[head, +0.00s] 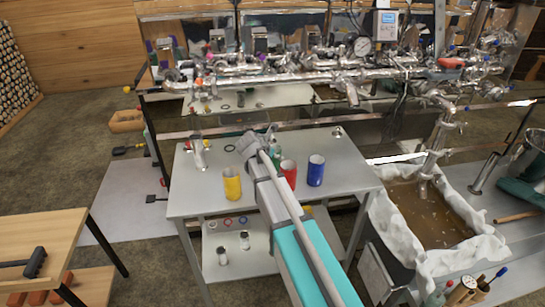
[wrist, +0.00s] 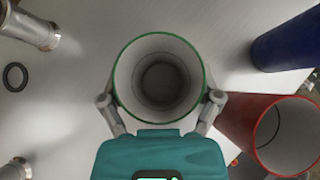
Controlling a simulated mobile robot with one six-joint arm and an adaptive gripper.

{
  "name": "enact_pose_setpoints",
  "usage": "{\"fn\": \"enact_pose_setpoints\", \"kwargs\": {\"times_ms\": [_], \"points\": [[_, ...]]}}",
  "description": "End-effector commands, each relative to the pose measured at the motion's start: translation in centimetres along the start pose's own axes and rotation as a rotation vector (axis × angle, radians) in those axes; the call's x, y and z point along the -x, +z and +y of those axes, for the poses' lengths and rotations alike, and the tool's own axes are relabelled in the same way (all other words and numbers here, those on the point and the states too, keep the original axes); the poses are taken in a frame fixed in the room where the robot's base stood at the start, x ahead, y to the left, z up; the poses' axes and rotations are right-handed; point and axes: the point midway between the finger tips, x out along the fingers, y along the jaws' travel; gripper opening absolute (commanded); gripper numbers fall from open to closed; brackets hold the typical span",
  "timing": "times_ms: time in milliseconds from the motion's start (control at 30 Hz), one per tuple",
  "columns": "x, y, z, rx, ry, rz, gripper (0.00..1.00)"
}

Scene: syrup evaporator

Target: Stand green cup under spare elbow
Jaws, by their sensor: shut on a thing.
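The green cup (wrist: 158,40) is seen from above in the wrist view, with a green rim and a pale, empty inside. My gripper (wrist: 160,99) is shut on it, one finger on each side. In the head view my gripper (head: 258,142) is over the grey table and mostly hides the green cup (head: 275,156). I cannot tell whether the cup touches the table. A metal elbow-like fitting (head: 198,152) stands on the table to the left of the cup, apart from it. I cannot tell for sure that it is the spare elbow.
A yellow cup (head: 232,185) stands left of my arm. A red cup (head: 289,173) and a blue cup (head: 316,170) stand close on the right. A black ring (wrist: 15,77) lies on the table (head: 200,205). Steel pipework (head: 290,78) runs behind.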

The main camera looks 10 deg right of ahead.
Motion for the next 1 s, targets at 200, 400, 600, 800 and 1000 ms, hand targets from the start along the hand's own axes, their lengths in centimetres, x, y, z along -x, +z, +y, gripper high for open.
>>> {"fn": "enact_pose_setpoints", "kwargs": {"times_ms": [200,400,600,800,1000], "points": [[1.1,1.2,0.0,0.000,0.000,0.000,0.26],[2.4,2.6,0.0,0.000,0.000,0.000,0.26],[3.9,4.2,0.0,0.000,0.000,0.000,0.26],[5.2,5.6,0.0,0.000,0.000,0.000,0.26],[6.1,6.6,0.0,0.000,0.000,0.000,0.26]]}}
